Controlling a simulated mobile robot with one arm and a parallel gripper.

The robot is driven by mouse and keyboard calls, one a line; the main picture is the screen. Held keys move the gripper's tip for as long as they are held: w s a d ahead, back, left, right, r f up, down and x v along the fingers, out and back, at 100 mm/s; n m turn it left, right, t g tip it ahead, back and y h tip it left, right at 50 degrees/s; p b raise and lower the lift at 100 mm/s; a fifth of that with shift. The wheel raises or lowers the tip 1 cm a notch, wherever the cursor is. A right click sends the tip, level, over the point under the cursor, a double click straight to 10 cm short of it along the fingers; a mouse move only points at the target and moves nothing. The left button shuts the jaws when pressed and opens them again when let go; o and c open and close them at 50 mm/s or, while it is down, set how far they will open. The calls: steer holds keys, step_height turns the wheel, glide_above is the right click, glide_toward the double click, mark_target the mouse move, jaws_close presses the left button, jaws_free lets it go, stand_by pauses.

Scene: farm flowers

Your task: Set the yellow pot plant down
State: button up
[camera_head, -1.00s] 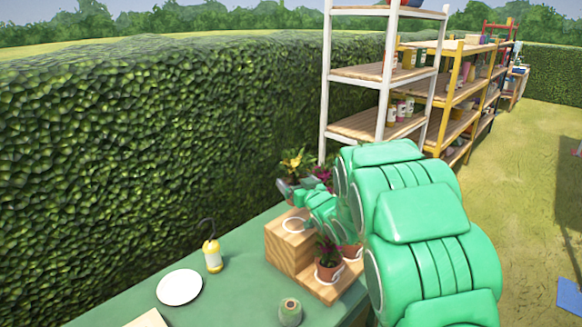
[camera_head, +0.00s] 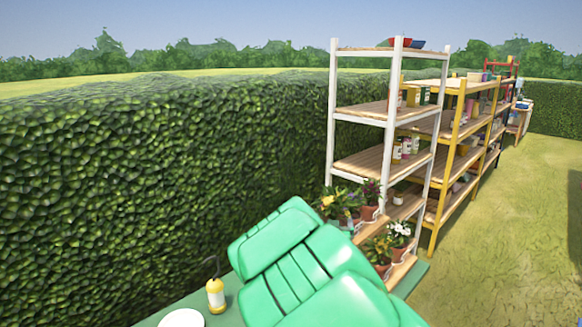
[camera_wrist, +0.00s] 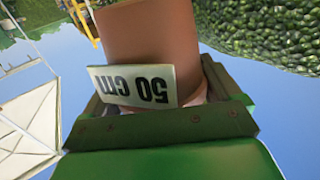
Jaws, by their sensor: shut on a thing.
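A plant with yellow flowers (camera_head: 327,203) shows in the head view beyond my green arm, at the left of the potted plants. Its pot is hidden there. In the wrist view, a terracotta pot (camera_wrist: 150,35) fills the upper middle, with a white label reading "50 cm" upside down (camera_wrist: 135,86). My gripper (camera_wrist: 165,108) is shut on this pot, its dark green jaws at both sides. The gripper is hidden behind my arm in the head view. I cannot tell whether the pot's base touches anything.
Several potted plants, one red-purple (camera_head: 371,192) and one white-flowered (camera_head: 400,228), stand close right of the yellow one. A hedge (camera_head: 130,190) runs behind; a white shelf rack (camera_head: 385,110) stands beyond.

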steer(key=shift+s+d+r+m+h, duration=0.6)
steer(key=shift+s+d+r+h, duration=0.3)
steer(key=shift+s+d, duration=0.15)
steer(key=shift+s+d+g, duration=0.1)
steer(key=shift+d+g, duration=0.1)
steer(key=shift+g, duration=0.1)
steer(key=shift+d+f, duration=0.1)
steer(key=shift+d, duration=0.1)
steer(key=w+d+f+n+y, duration=0.1)
steer(key=d+f, duration=0.1)
steer(key=f, duration=0.3)
steer(key=w+d+f+n+y, duration=0.1)
steer(key=d+f+y, duration=0.1)
steer(key=f, duration=0.3)
steer(key=w+d+f+n+y, duration=0.1)
steer(key=d+f+y, duration=0.1)
steer(key=f, duration=0.3)
steer(key=shift+d+f+t, duration=0.3)
steer(key=shift+d+t, duration=0.05)
steer(key=shift+t, duration=0.05)
steer(key=shift+r, duration=0.1)
